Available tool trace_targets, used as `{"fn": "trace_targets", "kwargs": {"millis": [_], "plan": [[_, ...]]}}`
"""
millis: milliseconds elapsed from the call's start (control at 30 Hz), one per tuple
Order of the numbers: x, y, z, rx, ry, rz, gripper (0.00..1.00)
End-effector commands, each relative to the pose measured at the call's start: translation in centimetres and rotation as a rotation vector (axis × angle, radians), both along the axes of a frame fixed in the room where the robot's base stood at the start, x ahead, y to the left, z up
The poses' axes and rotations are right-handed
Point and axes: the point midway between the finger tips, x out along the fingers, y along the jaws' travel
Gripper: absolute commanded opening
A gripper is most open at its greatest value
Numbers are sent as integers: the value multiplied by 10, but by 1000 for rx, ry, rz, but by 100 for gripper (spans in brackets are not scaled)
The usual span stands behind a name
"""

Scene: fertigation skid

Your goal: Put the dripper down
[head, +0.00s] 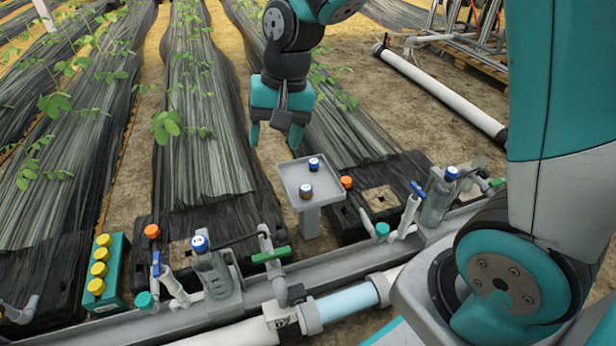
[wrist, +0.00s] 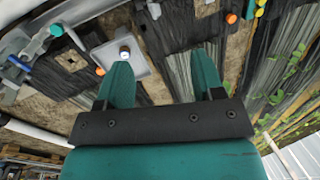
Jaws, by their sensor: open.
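My gripper (head: 275,138) hangs above and to the left of a small grey pedestal tray (head: 292,178). Its two teal fingers are apart with nothing between them, and the wrist view also shows the open gripper (wrist: 162,62) empty. Either may be the dripper; I cannot tell which. In the wrist view one such piece (wrist: 124,51) stands on the tray (wrist: 138,68), beside the left finger and apart from it.
A teal block with several yellow caps (head: 99,268) stands at the lower left. Orange caps (head: 152,231) (head: 346,182) sit on the black film. A grey rail with blue-capped bottles (head: 212,272) and a green-handled valve (head: 271,255) runs along the front. Planted rows lie behind.

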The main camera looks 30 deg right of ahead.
Motion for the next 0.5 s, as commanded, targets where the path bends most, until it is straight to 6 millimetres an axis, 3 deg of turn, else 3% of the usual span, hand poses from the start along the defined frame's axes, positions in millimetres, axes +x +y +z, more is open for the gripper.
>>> {"fn": "trace_targets", "kwargs": {"millis": [33,100,233,333,500], "plan": [[-30,13,22,21,-38,142,62],[-70,27,41,46,-83,336,62],[-134,41,61,84,-157,636,62],[-167,46,66,102,-198,791,62],[-190,48,68,115,-226,901,62]]}}
